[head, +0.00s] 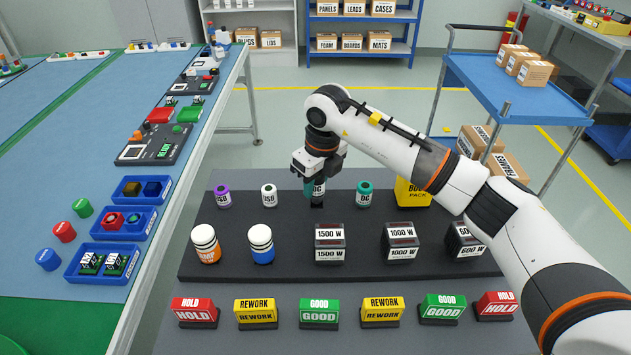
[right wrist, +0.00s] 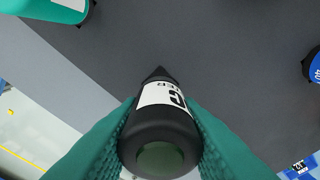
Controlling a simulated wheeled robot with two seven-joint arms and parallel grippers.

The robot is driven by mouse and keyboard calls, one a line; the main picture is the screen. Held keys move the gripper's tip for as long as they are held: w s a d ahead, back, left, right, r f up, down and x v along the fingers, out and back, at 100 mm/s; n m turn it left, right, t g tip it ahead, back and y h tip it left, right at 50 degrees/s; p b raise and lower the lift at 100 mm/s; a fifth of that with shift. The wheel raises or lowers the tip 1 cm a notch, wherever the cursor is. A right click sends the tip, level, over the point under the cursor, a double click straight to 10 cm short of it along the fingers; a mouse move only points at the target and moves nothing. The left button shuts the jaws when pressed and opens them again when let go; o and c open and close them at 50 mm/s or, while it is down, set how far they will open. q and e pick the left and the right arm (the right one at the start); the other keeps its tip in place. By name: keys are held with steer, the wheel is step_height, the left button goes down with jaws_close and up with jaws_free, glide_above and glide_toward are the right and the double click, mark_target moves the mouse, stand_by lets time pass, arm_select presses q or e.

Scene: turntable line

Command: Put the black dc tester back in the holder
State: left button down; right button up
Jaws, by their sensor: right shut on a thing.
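The black dc tester (right wrist: 160,118) is between the teal fingers of my right gripper (right wrist: 160,135), a dark body with a white label and a pointed tip. In the head view my right gripper (head: 317,186) is shut on the tester (head: 318,190) above the back row of the black stepped stand (head: 295,215), between a white USB tester (head: 269,194) and a teal DC tester (head: 364,193). I cannot tell whether its lower end touches the stand. No separate holder can be made out under the gripper. My left gripper is not in view.
A purple USB tester (head: 223,195) and a yellow pack (head: 412,192) stand in the same row. Bottles and wattage blocks, such as the 1500 W block (head: 329,243), fill the front row. Coloured signs line the front. A blue table (head: 75,100) with trays lies left.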

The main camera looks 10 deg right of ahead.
steer(key=shift+f+b, duration=1.05)
steer(key=shift+f, duration=0.3)
stand_by(0.5)
steer(key=o, duration=1.1)
